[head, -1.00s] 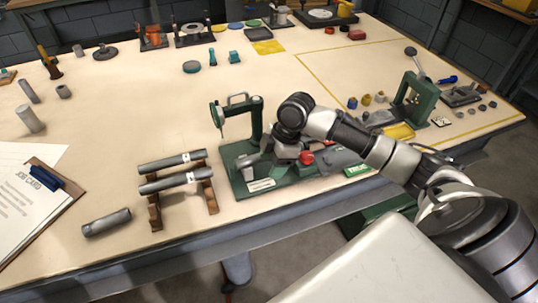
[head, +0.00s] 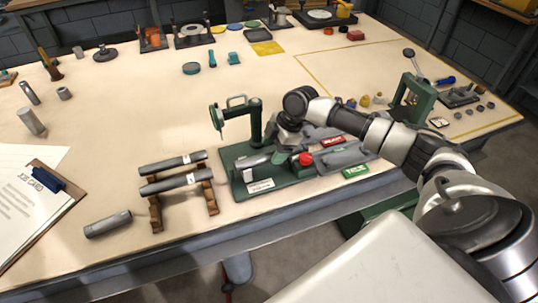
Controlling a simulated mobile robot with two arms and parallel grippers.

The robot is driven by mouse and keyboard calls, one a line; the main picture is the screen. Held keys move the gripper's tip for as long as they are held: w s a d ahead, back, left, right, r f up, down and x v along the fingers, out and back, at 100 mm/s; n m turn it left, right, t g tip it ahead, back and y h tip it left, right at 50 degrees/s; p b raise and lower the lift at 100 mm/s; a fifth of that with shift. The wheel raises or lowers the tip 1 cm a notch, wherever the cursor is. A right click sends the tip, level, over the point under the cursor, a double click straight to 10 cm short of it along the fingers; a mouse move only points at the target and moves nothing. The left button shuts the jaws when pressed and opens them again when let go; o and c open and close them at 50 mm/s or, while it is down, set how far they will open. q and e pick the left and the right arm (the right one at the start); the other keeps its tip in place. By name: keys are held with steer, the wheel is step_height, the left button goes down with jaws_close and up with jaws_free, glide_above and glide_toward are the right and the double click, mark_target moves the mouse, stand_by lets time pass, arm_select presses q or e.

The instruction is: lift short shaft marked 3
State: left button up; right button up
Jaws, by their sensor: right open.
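Two grey shafts with small white labels, an upper one (head: 165,165) and a lower one (head: 165,185), lie across a wooden rack (head: 155,215) at the front left. A short grey shaft (head: 107,224) lies on the bench left of the rack. Another short grey piece (head: 252,161) sits in the green fixture (head: 240,188). I cannot read which shaft is marked 3. My right gripper (head: 285,143) is open, over the back of the fixture and right of the rack. Its fingers are small and partly hidden by my wrist. My left gripper is out of view.
A clipboard (head: 35,205) lies at the left. A red knob (head: 306,159) and a green upright arm (head: 256,120) stand up from the fixture. A green press (head: 412,95) stands further right. The bench (head: 150,105) behind the rack is mostly clear.

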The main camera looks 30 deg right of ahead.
steer(key=x, duration=0.2)
steer(key=shift+a+f, duration=0.1)
steer(key=shift+f, duration=0.15)
jaws_close()
steer(key=shift+w+r, duration=0.15)
steer(key=shift+r, duration=0.05)
